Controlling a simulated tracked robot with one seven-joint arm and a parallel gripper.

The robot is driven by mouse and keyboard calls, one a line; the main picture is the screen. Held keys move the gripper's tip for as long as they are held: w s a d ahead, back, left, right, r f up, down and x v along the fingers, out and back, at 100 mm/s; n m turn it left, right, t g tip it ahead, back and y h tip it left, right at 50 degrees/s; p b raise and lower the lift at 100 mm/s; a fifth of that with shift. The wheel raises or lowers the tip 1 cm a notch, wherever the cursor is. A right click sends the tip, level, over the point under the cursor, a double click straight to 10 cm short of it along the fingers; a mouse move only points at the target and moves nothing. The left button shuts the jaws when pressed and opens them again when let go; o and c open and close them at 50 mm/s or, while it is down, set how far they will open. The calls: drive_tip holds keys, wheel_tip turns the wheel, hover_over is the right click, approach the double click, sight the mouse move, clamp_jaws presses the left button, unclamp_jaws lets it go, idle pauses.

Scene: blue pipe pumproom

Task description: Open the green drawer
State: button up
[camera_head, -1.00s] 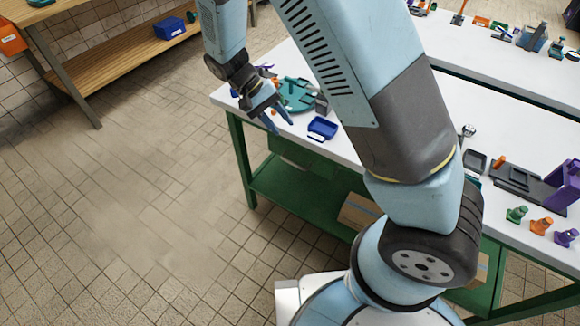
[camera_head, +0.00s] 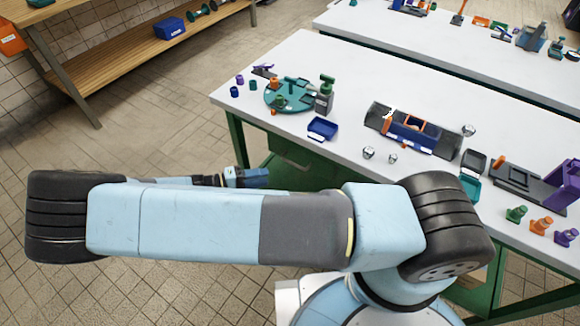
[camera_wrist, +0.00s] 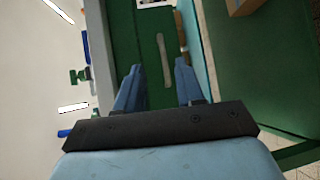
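The green drawer (camera_head: 287,150) sits under the white tabletop, with its front partly hidden by the table edge and my arm. In the wrist view the drawer front (camera_wrist: 140,40) fills the upper middle, turned sideways, and looks shut. A pale grey bar (camera_wrist: 163,60), seemingly its handle, runs lengthwise on it. My gripper (camera_wrist: 159,78) is open and empty, its blue fingers spread either side of the bar's line. The bar looks beyond the fingertips; I cannot tell the exact gap. In the head view my gripper (camera_head: 262,177) is low beside the table's front edge.
The white tabletop (camera_head: 330,75) lies above and carries a teal round tray (camera_head: 290,97), a blue bin (camera_head: 322,129) and several small parts. In the wrist view a brown box (camera_wrist: 245,5) lies to the right of the drawer. The tiled floor at left is clear.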

wheel_tip(320, 180, down, 5)
drive_tip(key=a+n+t+h, duration=0.1)
drive_tip(key=a+n+t, duration=0.1)
drive_tip(key=t, duration=0.4)
drive_tip(key=x, duration=1.3)
drive_tip(key=shift+s+d+r, duration=0.25)
drive_tip(key=shift+d+r, duration=0.05)
drive_tip(key=shift+d, duration=0.1)
drive_tip(key=shift+c, duration=0.4)
clamp_jaws()
